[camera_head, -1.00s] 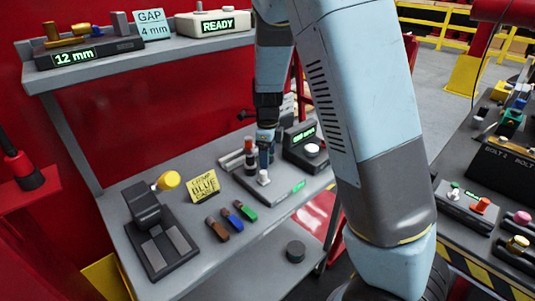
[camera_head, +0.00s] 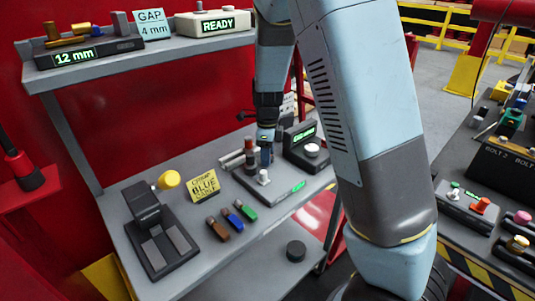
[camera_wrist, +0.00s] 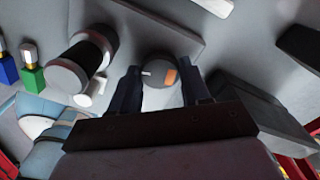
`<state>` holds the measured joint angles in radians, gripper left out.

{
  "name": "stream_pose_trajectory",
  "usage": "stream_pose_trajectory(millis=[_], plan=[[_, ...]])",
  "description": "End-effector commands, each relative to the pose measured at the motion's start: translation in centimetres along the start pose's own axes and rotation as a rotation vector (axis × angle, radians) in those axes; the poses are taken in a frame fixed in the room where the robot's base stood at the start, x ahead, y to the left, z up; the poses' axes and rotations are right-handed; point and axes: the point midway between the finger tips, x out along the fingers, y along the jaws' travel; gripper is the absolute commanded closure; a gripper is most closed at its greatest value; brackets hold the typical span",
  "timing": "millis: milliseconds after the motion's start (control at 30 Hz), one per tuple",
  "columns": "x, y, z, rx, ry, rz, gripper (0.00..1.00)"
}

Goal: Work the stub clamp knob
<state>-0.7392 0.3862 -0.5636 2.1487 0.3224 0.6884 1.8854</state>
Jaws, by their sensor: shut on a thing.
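In the wrist view, a round grey knob (camera_wrist: 159,75) with a white mark and an orange patch sits between the two fingers of my gripper (camera_wrist: 163,88). The jaws are shut on it. In the head view my gripper (camera_head: 265,152) points down at the back of a dark grey fixture base (camera_head: 284,190) on the bench. The knob is hidden there by the fingers. A dark post with a reddish top (camera_head: 249,155) stands just left of the fingers. A white-topped piece (camera_head: 263,177) stands in front of them.
A dark box with a green display and white button (camera_head: 312,150) stands close on the right. Brown, blue (camera_head: 231,218) and green (camera_head: 246,211) pieces lie in front left, near a yellow sign (camera_head: 203,187).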

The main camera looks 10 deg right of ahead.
Motion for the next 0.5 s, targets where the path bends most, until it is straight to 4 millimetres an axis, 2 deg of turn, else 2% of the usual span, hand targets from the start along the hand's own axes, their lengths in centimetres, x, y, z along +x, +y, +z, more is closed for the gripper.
stream_pose_trajectory(millis=[500], plan=[[-0.09, -0.16, -0.03, -0.413, -0.001, -0.003, 0.84]])
